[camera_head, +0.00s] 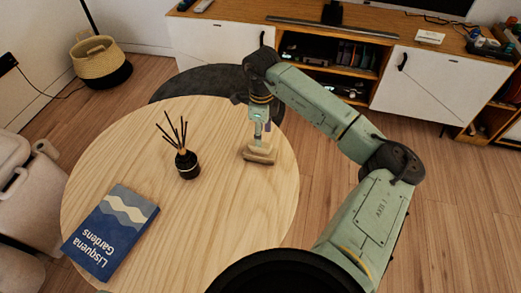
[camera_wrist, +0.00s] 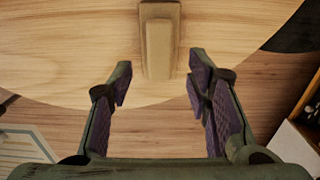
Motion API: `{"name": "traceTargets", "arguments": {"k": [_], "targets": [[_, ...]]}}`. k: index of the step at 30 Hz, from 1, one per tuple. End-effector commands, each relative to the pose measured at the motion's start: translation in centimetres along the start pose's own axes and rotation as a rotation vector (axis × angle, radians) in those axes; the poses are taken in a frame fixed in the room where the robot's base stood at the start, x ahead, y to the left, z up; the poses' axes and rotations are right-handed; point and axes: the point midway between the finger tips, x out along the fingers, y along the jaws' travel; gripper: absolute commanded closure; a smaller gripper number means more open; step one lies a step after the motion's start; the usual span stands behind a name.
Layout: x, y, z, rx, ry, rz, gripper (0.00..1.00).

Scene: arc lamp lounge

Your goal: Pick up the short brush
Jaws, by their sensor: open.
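The short brush (camera_head: 259,155) is a small pale tan block-like thing lying near the right edge of the round wooden table (camera_head: 222,222). In the wrist view the brush (camera_wrist: 159,40) is upright in the picture at top centre, and its lower end shows between my fingertips. My gripper (camera_head: 262,138) points down over the brush in the head view and hides part of it. In the wrist view my gripper (camera_wrist: 161,72) has its two purple-padded fingers wide apart, with a gap on each side of the brush. I cannot tell how far above the table the fingertips are.
A black reed diffuser (camera_head: 187,164) with dark sticks stands left of the brush. A blue book (camera_head: 112,232) lies at the table's front left. A white-doored cabinet (camera_head: 432,86) stands behind, and a basket (camera_head: 100,62) is at far left. The tabletop between is clear.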

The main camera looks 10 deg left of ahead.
Motion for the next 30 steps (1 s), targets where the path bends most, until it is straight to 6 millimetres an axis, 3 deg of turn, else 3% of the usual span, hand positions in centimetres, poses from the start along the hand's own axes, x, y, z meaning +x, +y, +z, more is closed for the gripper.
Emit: {"name": "traceTargets", "arguments": {"k": [5,15,23,30], "targets": [[1.3,0.1,0.1,-0.001,-0.002,0.001,0.55],[5.7,0.1,0.3,-0.001,-0.003,0.001,0.55],[6.0,0.1,0.3,-0.001,-0.002,0.0,0.55],[6.0,0.1,0.3,-0.001,-0.002,0.0,0.7]]}}
